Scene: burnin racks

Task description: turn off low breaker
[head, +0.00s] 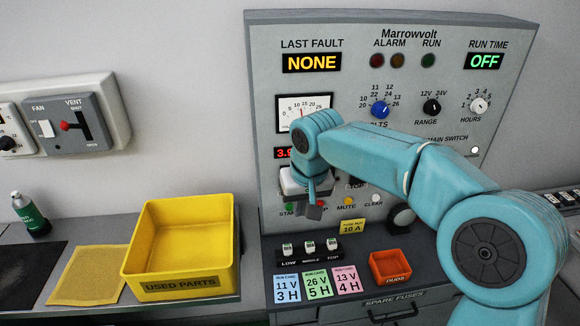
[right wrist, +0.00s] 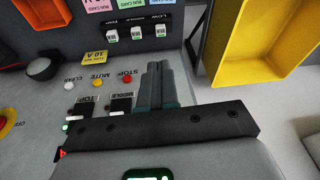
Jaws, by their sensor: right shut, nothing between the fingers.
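The grey Marrowvolt panel (head: 265,120) stands upright in the head view, with my right arm across its lower half. My right gripper (head: 311,196) is shut and empty at the panel's lower left, above the button row. In the right wrist view, turned upside down, the closed fingers (right wrist: 158,68) stand beside the black MIDDLE breaker (right wrist: 121,104). The TOP breaker (right wrist: 85,106) is farther left. The low breaker is not visible; the fingers and gripper body cover the area beside MIDDLE. I cannot tell its position or whether the fingers touch it. My left gripper is not in view.
Below are the red STOP button (right wrist: 127,78), yellow MUTE button (head: 348,201) and a black strip (head: 283,264) labelled LOW, MIDDLE, TOP with white-topped pieces. A yellow used-parts bin (head: 185,262) and orange fuse tray (head: 390,268) stand on the bench. A large round knob (right wrist: 42,69) protrudes nearby.

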